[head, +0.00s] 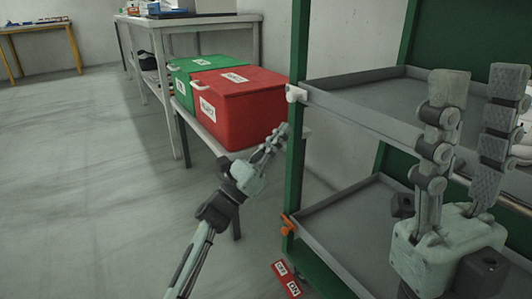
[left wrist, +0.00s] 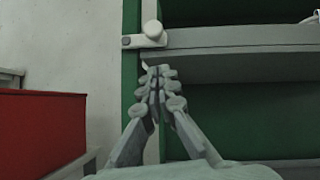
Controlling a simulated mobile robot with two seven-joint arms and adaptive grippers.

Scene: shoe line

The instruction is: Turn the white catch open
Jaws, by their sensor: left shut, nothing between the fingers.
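The white catch (head: 295,93) is on the green post (head: 296,160) at the corner of the upper grey shelf tray. In the left wrist view the white catch (left wrist: 145,38) lies sideways, spanning the post and the tray's edge, with a rounded knob. My left gripper (head: 281,130) is shut and empty beside the post, lower than the catch. In the left wrist view the left fingertips (left wrist: 157,74) point up just below the catch, seemingly apart from it. My right gripper (head: 476,82) is open and empty at the right, in front of the rack.
An orange catch (head: 288,226) is on the same post at the lower tray (head: 340,258). A red bin (head: 240,112) and a green bin (head: 190,70) stand on a grey bench left of the post. A red labelled piece (head: 287,279) is low down. The floor at left is clear.

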